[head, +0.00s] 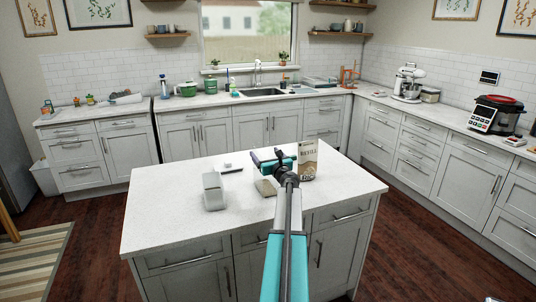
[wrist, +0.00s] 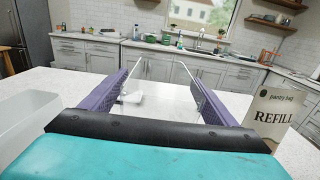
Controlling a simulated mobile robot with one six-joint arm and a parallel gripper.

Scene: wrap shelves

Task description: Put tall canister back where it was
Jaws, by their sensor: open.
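A pale, box-shaped container (head: 213,190) stands upright on the island, left of my gripper (head: 268,157). It may be the tall canister, but I cannot tell for sure. In the wrist view a pale container (wrist: 25,118) stands at the left edge, partly cut off.
A pantry refill bag (head: 307,160) stands upright just right of my gripper; it also shows in the wrist view (wrist: 272,122). A small dark and white item (head: 230,168) lies on the island (head: 160,210). The island's left side is clear. Counters with a sink (head: 262,93) line the back.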

